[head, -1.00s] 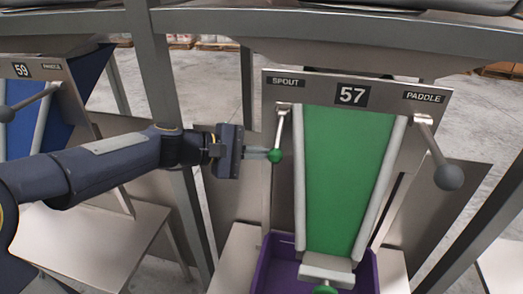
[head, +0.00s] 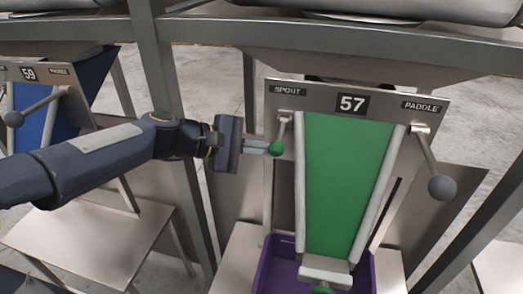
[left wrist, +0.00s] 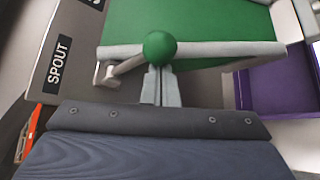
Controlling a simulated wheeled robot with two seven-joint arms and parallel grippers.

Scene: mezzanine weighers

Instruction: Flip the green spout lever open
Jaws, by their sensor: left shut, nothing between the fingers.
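The green spout lever has a green ball knob (head: 276,148) on a short metal rod at the left edge of the station 57 panel, under the SPOUT label (head: 287,90). The knob also shows in the left wrist view (left wrist: 160,47), with its rod running left to a pivot. My left gripper (head: 262,146) is shut with nothing between its fingers. Its fingertips are at the knob's left side, touching or very close. In the left wrist view the closed fingers (left wrist: 160,88) point at the knob. My right gripper is not in view.
A green chute (head: 345,180) fills the middle of station 57, above a purple bin (head: 275,268). A grey-knobbed paddle lever (head: 441,187) hangs at the right. A grey post (head: 165,90) stands behind my left arm. Station 59 (head: 28,74) is at the left.

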